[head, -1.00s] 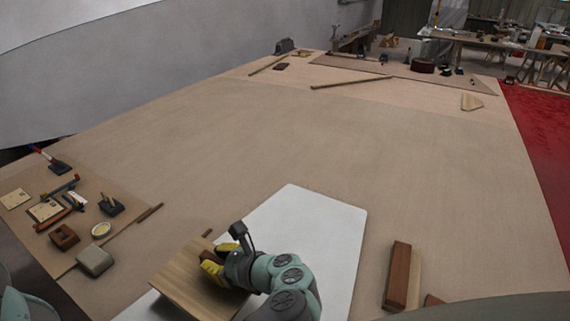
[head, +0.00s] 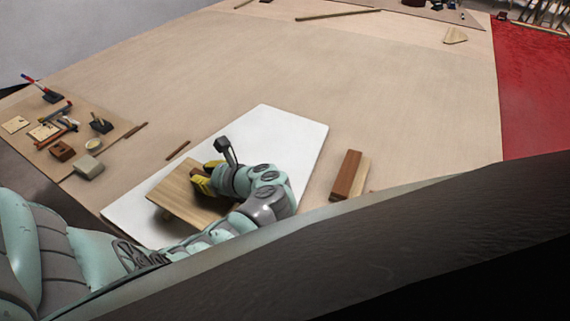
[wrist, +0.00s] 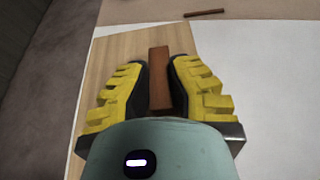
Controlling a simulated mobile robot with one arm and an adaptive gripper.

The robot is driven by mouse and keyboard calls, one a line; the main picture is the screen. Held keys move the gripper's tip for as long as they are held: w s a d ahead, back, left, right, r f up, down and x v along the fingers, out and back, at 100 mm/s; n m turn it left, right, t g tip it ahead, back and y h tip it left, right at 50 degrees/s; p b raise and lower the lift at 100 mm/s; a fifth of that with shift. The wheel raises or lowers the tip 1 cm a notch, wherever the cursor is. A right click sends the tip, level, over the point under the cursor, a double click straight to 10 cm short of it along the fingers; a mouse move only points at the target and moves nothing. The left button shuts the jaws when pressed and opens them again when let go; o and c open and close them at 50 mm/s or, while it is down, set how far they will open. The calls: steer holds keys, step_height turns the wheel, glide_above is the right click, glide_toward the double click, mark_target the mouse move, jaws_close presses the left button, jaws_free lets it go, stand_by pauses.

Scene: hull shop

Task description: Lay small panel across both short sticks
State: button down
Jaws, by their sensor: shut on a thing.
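The small panel (head: 184,194) is a pale wooden board. In the wrist view my yellow fingers (wrist: 160,85) close on a reddish-brown bar (wrist: 159,75) standing on the panel (wrist: 122,62). A short brown stick (head: 178,150) lies just beyond the panel's far edge; it also shows in the wrist view (wrist: 205,13). What lies under the panel is mostly hidden.
The white sheet (head: 275,135) lies under my arm. Brown and pale blocks (head: 348,175) lie to its right. Tools, a grey block (head: 88,168) and another stick (head: 135,130) are at the left. The table's middle and back are largely clear.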

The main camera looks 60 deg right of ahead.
steer(key=shift+s+d+f+b, duration=0.1)
steer(key=shift+f+b, duration=0.45)
steer(key=shift+f, duration=1.8)
steer(key=shift+f, duration=0.1)
steer(key=shift+f, duration=0.15)
steer(key=c, duration=1)
jaws_free()
steer(key=shift+c, duration=0.2)
steer(key=shift+s+r, duration=0.1)
steer(key=shift+r, duration=0.35)
steer(key=a+p+v, duration=0.1)
steer(key=p+v, duration=0.3)
steer(key=v, duration=0.7)
steer(key=shift+s+d+p, duration=0.4)
steer(key=shift+d, duration=0.05)
